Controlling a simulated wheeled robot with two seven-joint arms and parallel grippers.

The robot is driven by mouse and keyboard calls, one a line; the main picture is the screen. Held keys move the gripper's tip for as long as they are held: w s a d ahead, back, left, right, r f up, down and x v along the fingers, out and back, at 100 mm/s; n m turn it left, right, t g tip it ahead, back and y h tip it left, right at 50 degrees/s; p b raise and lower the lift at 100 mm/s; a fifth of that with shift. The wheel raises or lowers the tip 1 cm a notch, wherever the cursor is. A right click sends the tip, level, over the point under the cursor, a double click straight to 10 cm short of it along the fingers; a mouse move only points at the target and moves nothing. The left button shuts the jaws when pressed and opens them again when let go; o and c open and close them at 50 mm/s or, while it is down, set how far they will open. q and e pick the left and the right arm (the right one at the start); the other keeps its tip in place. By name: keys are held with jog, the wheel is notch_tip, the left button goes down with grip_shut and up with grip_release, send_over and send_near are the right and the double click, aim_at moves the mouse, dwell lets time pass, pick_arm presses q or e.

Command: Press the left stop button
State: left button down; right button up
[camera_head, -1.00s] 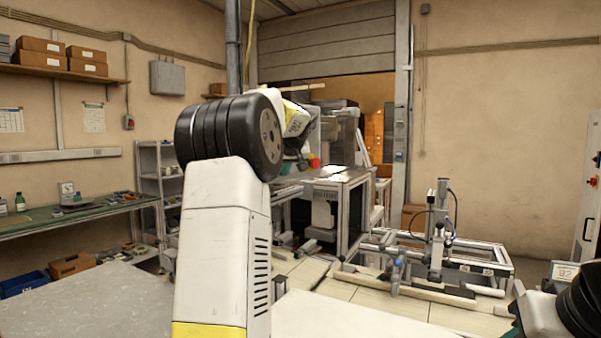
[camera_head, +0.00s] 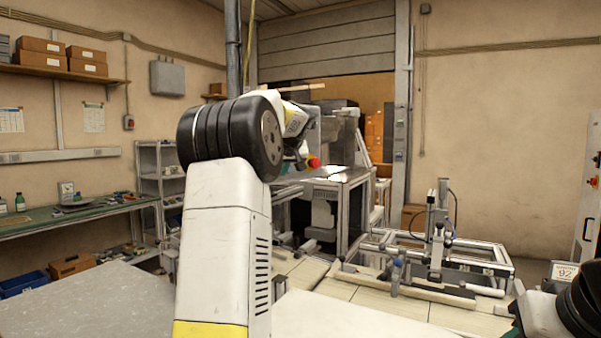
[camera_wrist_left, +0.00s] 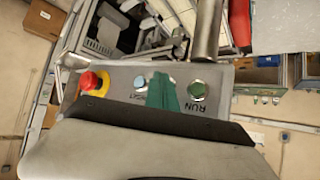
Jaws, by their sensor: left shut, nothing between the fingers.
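The red stop button (camera_wrist_left: 92,82) on its yellow collar sits at the left of a grey control panel (camera_wrist_left: 119,75) in the left wrist view. It also shows in the head view as a small red button (camera_head: 313,162) beside my left wrist. My left gripper (camera_wrist_left: 165,86) shows green fingers, shut and empty, over the panel between a pale blue button (camera_wrist_left: 140,81) and the green RUN button (camera_wrist_left: 197,90). The fingers are apart from the red button in the picture. Whether they touch the panel cannot be told. My right gripper is out of view.
A metal-framed machine table (camera_head: 345,178) stands behind my left arm. A green-topped bench (camera_head: 75,215) runs along the left wall. A grey metal tube (camera_wrist_left: 207,35) rises beside the panel.

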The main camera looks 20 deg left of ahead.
pick_arm(q)
jog(key=shift+d, duration=0.1)
jog(key=shift+s+d, duration=0.35)
jog(key=shift+d, duration=0.25)
jog(key=d, duration=0.1)
jog(key=s+d, duration=0.1)
jog(key=d, duration=0.1)
jog(key=s+d, duration=0.1)
jog(key=shift+d, duration=0.3)
jog(key=shift+s, duration=0.1)
dwell(0.5)
jog(key=s+d+f+m+g+h, duration=0.1)
jog(key=s+d+f, duration=0.5)
jog(key=s, duration=0.6)
jog(key=s+d+f+m+g+h, duration=0.1)
jog(key=s+d+f+m+h, duration=0.3)
jog(key=s, duration=0.9)
jog(key=s+d+f+m+h, duration=0.2)
jog(key=s+d+f, duration=0.6)
jog(key=s, duration=0.4)
jog(key=shift+s+d+f+m+g+h, duration=0.25)
jog(key=shift+s+d+m+g+h, duration=0.15)
jog(key=shift+h, duration=0.2)
